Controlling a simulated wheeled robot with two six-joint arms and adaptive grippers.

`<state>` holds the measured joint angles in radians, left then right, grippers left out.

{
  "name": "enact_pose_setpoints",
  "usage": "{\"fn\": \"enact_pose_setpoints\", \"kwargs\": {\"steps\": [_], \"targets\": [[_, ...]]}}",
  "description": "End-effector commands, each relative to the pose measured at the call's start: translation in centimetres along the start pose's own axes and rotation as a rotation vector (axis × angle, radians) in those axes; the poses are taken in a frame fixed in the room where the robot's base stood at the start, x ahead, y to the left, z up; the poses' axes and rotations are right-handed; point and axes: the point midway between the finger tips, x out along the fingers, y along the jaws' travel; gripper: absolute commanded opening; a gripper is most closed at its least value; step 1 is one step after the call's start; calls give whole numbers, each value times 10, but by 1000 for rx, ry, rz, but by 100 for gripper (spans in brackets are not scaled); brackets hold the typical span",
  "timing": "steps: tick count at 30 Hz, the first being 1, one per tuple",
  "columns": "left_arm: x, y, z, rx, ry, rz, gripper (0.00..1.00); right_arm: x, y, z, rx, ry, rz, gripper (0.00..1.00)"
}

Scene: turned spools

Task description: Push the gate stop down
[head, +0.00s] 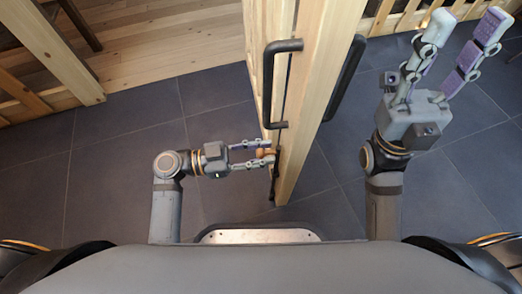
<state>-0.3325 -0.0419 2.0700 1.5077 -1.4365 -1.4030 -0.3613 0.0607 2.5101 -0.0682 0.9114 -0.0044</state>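The wooden gate (305,90) stands edge-on in the middle of the head view, with a dark pull handle (268,85) on its left face. Low on its near end is a small brown knob (263,153), and a thin dark rod (275,183) runs below it; these look like the gate stop. My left gripper (268,152) reaches in from the left, its fingers parted above and below the knob. Contact with the knob cannot be made out. My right gripper (462,38) is wide open and empty, to the right of the gate.
A second dark handle (345,77) is on the gate's right face. A wooden post (60,45) stands at the upper left, and slatted rails (400,18) run along the top right. Dark floor tiles (110,140) are clear on the left.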

Motion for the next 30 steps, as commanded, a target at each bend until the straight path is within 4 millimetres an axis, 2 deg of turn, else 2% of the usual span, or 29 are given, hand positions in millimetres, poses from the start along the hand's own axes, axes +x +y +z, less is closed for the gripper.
{"fn": "enact_pose_setpoints", "kwargs": {"steps": [1, 6, 14, 23, 30], "targets": [[0, 0, 0, 0, 0, 0, 20, 0, 0, 0, 0, 0, 0, 37], [0, 0, 0, 0, 0, 0, 0, 0, 0, 0, 0, 0, 0, 37], [0, 0, 1, 0, 0, 0, 0, -1, 0, 0, 0, 1, 0, 37], [0, 0, 39, -1, -1, 2, 0, -33, -7, 5, -9, -9, -14, 37], [0, 1, 38, -5, -7, 2, 0, -29, -7, 4, -12, -9, -17, 37]]}}
